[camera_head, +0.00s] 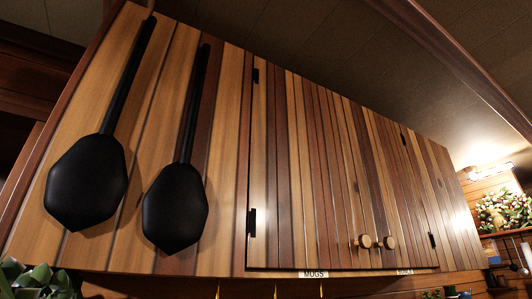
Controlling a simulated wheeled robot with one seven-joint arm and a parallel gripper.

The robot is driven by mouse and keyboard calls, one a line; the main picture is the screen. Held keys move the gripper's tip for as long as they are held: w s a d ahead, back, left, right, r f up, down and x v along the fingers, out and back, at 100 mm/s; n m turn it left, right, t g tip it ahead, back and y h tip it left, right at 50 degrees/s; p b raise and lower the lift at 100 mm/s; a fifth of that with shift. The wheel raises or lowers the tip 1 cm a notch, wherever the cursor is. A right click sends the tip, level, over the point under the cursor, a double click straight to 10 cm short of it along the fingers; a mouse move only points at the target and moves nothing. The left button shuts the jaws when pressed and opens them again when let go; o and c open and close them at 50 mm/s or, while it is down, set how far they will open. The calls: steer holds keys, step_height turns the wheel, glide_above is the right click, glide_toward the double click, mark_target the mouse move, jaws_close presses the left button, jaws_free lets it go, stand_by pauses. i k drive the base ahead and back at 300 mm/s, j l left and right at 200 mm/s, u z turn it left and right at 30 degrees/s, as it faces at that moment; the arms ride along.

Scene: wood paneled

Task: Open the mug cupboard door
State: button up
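The mug cupboard door (300,180) is the left of two striped wooden doors on the wall cupboard. A white label reading "MUGS" (314,274) sits below it. The door looks shut, flush with the front. Its black hinges (252,222) are on its left edge. Its round wooden knob (364,241) is near the lower right corner, close beside the other door's knob (389,243). My gripper is not in view, so its state and place relative to the knob do not show.
Two black paddle-shaped utensils (87,182) (176,207) hang on the cupboard front left of the door. The right door (410,200) looks shut, with a small unclear label (404,271) below. Green leaves (35,282) stand at lower left. A lit flowering plant (503,210) is at far right.

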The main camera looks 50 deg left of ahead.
mark_target(304, 212)
steer(key=i+l+u, duration=0.15)
steer(key=i+u, duration=0.15)
steer(key=u, duration=0.2)
steer(key=i+l+u, duration=0.25)
steer(key=u, duration=0.25)
steer(key=i+l+u, duration=0.15)
steer(key=l+u, duration=0.2)
steer(key=u, duration=0.15)
steer(key=i+l+u, duration=0.15)
steer(key=l+u, duration=0.35)
steer(key=j, duration=0.1)
